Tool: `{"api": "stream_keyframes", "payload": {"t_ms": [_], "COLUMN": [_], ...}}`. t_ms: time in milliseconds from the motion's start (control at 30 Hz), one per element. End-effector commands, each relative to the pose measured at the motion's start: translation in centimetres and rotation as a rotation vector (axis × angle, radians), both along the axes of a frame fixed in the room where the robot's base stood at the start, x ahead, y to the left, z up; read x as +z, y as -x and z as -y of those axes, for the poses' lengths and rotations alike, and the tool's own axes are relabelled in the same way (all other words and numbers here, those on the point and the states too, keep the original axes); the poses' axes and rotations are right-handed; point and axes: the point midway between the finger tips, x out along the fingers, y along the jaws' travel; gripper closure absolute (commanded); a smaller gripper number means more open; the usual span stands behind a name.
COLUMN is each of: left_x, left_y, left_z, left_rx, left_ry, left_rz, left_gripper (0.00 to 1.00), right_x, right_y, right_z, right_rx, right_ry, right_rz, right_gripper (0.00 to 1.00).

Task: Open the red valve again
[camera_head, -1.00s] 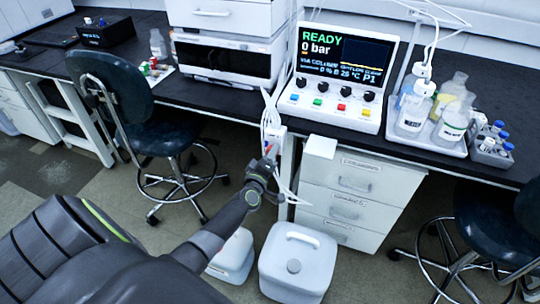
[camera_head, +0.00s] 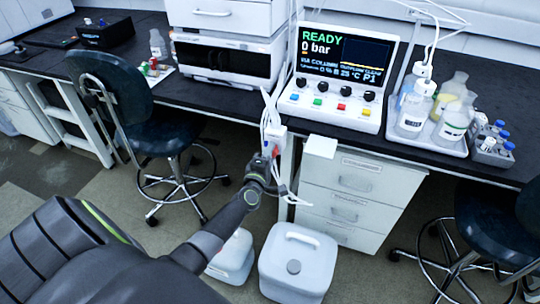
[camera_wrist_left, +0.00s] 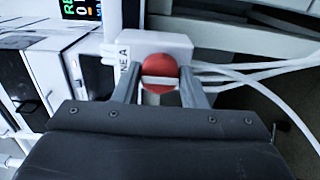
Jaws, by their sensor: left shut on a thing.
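The red valve (camera_wrist_left: 160,72) is a round red knob with a pale bar across its face, on a white block (camera_wrist_left: 150,45) partly lettered "NE A". In the left wrist view the bar lies level. My left gripper (camera_wrist_left: 160,88) has one finger on each side of the knob and is shut on it. In the head view my left gripper (camera_head: 265,160) reaches the valve at the bench's front edge, and a little red (camera_head: 275,151) shows by its tips. My right gripper is not in view.
White tubes (camera_wrist_left: 245,72) run right from the block. The instrument screen (camera_head: 341,57) reads READY and 0 bar. A white drawer cabinet (camera_head: 355,190) stands right of the valve. White canisters (camera_head: 297,262) stand on the floor below. A stool (camera_head: 130,115) is at left.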

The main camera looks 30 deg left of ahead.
Motion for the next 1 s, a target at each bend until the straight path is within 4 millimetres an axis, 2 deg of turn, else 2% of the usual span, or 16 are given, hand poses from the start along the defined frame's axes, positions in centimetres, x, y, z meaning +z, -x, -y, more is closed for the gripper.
{"api": "stream_keyframes", "payload": {"t_ms": [300,333,467,800,1000], "left_x": [-0.2,-0.2,-0.1,-0.1,0.0], "left_y": [0.1,0.1,0.1,0.3,2.6], "left_z": [0.0,0.0,0.0,0.1,0.6], "left_rx": [0.0,0.0,0.0,0.0,0.0], "left_ry": [0.005,0.005,0.003,0.002,0.004], "left_rz": [-0.002,-0.002,-0.001,-0.001,-0.002], "left_gripper": [0.85,0.58,0.41,0.4,0.4], "right_x": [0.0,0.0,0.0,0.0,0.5], "right_y": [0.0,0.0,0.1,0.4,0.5], "right_z": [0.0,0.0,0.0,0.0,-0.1], "right_rx": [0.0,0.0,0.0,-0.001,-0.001], "right_ry": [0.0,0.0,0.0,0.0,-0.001], "right_rz": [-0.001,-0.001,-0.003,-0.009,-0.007], "right_gripper": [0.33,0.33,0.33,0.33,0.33]}}
